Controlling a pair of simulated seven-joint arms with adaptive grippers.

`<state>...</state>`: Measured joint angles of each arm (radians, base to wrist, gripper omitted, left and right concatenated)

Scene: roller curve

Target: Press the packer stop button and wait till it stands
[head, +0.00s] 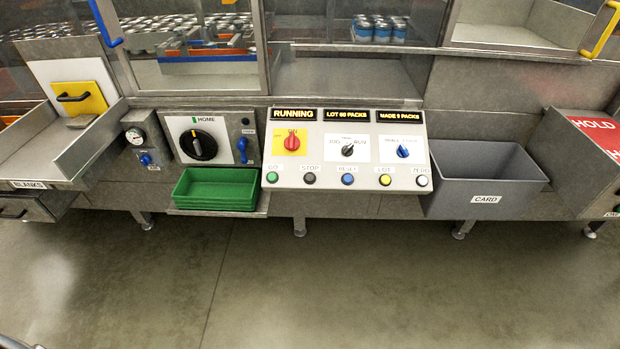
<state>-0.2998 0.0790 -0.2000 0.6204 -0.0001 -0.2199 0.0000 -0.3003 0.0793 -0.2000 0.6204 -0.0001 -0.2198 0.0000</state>
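The packer control panel (348,155) is on the machine front at the middle of the head view. The stop button (309,178) is a small dark button in the panel's bottom row, under a label reading STOP. A green GO button (271,177) is to its left and a blue button (347,180) to its right. A lit display (294,114) at the panel's top left reads RUNNING. Other displays read LOT 60 PACKS (346,115) and what looks like MADE 9 PACKS (399,117). Neither gripper is in view, and nothing covers the panel.
A red switch on a yellow plate (292,142) and two knobs sit above the buttons. A green tray (216,189) is left of the panel and a grey CARD bin (486,180) right of it; both stick out. The floor in front is clear.

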